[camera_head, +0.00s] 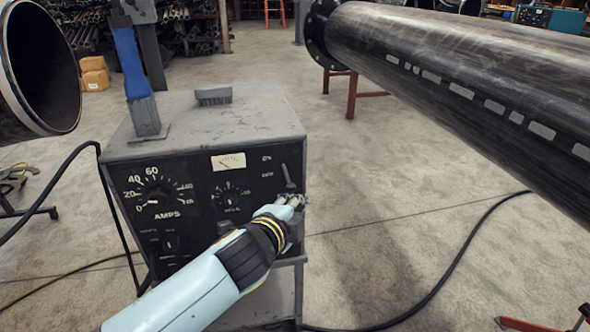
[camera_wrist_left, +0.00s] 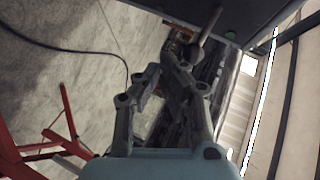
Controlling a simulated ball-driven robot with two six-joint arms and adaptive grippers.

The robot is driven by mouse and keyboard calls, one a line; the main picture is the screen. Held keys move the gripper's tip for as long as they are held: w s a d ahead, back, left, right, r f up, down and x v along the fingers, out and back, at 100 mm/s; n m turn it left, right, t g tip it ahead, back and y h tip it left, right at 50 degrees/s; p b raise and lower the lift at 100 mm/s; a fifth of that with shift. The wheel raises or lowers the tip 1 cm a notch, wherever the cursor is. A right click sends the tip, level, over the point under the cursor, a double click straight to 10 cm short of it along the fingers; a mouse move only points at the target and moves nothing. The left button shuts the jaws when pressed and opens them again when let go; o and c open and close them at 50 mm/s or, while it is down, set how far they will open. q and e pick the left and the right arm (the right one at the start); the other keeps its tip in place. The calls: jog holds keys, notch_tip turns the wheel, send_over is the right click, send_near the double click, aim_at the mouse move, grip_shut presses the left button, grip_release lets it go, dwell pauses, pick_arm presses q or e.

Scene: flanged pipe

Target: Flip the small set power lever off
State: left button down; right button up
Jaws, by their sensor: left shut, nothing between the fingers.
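The small set is a grey welding box (camera_head: 205,125) with a black front panel holding dials and switches. Its power lever (camera_head: 287,177) is a thin grey stick at the panel's right side, below two small labels. The lever also shows in the left wrist view (camera_wrist_left: 208,35), sticking out from the panel near the fingertips. My left gripper (camera_head: 297,201) is just below the lever, in front of the panel's right edge. In the left wrist view its fingers (camera_wrist_left: 168,62) are shut and empty. I cannot tell whether they touch the lever. My right gripper is not in view.
A large black flanged pipe (camera_head: 460,75) crosses the upper right. Another pipe end (camera_head: 40,70) is at the left. Cables lie on the floor, which is mostly open.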

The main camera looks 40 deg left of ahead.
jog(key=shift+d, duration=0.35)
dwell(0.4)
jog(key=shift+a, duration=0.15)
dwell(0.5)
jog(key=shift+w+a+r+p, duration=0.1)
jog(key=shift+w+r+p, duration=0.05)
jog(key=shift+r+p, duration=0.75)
